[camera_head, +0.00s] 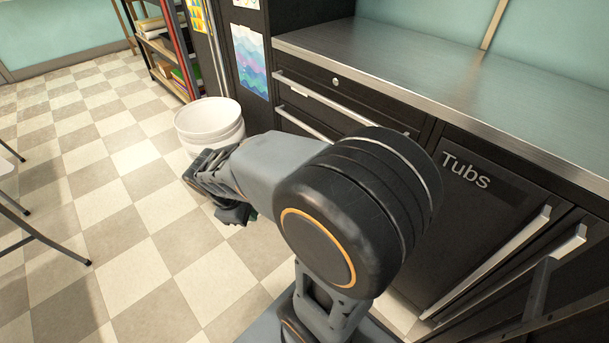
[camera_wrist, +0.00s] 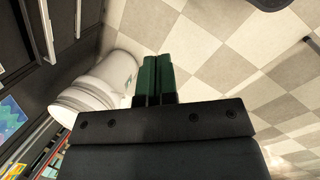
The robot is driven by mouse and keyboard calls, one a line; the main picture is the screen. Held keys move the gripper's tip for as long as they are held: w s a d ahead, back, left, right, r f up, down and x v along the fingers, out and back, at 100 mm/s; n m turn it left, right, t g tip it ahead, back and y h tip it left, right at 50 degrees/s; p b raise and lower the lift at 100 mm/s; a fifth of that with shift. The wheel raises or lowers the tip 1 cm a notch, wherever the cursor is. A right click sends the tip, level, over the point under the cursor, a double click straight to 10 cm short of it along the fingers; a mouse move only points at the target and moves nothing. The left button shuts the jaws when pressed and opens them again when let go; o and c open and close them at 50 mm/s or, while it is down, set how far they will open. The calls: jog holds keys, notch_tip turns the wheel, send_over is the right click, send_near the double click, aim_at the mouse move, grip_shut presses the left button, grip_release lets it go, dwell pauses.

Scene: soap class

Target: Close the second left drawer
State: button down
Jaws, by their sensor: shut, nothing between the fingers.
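The drawer stack is in the black cabinet under the steel counter in the head view. The top drawer (camera_head: 322,88) has a long silver handle and a round lock. The second left drawer's handle (camera_head: 304,123) shows below it, partly hidden by my arm; I cannot tell how far that drawer stands out. My gripper (camera_wrist: 156,70) has green fingers pressed together, with nothing between them, in the wrist view. In the head view my gripper (camera_head: 222,195) is left of the drawers, over the floor in front of the white buckets, its fingers mostly hidden.
White stacked buckets (camera_head: 210,122) stand on the checkered floor by the cabinet's left end; they also show in the wrist view (camera_wrist: 98,88). A "Tubs" door (camera_head: 470,205) is at right. A shelf (camera_head: 165,50) stands behind, and chair legs (camera_head: 40,235) are at left. Floor between is clear.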

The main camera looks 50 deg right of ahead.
jog(key=w+d+f+n+h+p, duration=0.1)
jog(key=w+d+f+n+h, duration=0.35)
jog(key=n, duration=0.45)
jog(key=w+d+f+n+h+p, duration=0.2)
jog(key=d+f+n+h, duration=0.2)
jog(key=d+f+n, duration=0.45)
jog(key=w+d+f+n+h+p, duration=0.1)
jog(key=w+d+f+n+h, duration=0.25)
jog(key=n, duration=0.75)
jog(key=r+b+x, duration=0.1)
jog(key=b+x, duration=0.2)
jog(key=x, duration=1.1)
jog(key=shift+s+d+g, duration=0.2)
jog(key=shift+s+g, duration=0.1)
jog(key=shift+s, duration=0.05)
